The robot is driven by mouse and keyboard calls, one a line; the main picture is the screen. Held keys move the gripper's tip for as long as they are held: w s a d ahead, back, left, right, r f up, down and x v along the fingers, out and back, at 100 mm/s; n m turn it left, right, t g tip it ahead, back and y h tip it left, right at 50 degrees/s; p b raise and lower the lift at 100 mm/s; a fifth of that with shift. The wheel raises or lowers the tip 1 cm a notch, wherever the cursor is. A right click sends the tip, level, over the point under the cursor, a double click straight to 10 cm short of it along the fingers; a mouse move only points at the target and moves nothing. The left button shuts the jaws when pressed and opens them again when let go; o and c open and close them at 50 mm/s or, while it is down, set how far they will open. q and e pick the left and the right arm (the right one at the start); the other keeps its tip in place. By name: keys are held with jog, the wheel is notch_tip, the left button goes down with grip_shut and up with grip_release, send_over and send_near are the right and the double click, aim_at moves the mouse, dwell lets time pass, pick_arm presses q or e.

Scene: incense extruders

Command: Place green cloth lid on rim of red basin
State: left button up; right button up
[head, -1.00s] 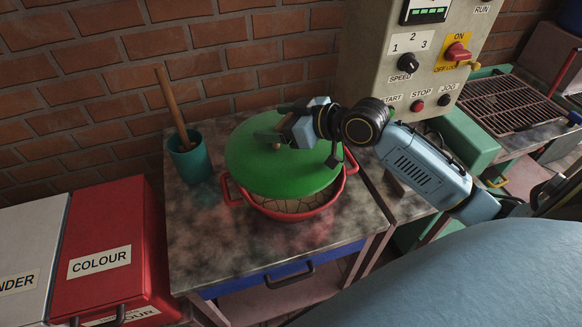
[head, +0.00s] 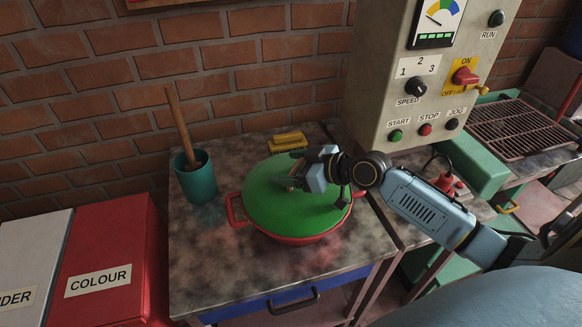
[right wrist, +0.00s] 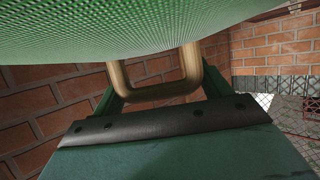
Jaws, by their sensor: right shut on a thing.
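The green cloth lid (head: 275,212) is a round green disc lying over the red basin (head: 300,239) on the small table, covering almost all of its opening. The basin's red rim and side show along the front, with a red handle at the left. My right gripper (head: 296,176) is shut on the lid's handle at the top of the lid. In the right wrist view the tan, bent handle (right wrist: 162,88) sits between the fingers, with the green woven lid (right wrist: 110,30) above it in the picture. Whether the lid touches the rim all round cannot be told. My left gripper is out of view.
A teal cup (head: 197,180) with a wooden stick stands left of the basin. A yellow block (head: 290,141) lies behind it. A red COLOUR box (head: 105,265) stands at the left, a control panel (head: 425,85) at the back right. The table's front left is clear.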

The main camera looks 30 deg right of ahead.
jog(key=o, duration=1.3)
jog(key=shift+s+d+r, duration=0.1)
jog(key=shift+r, duration=0.05)
jog(key=v, duration=1)
jog(key=shift+s, duration=0.1)
jog(key=shift+v, duration=0.8)
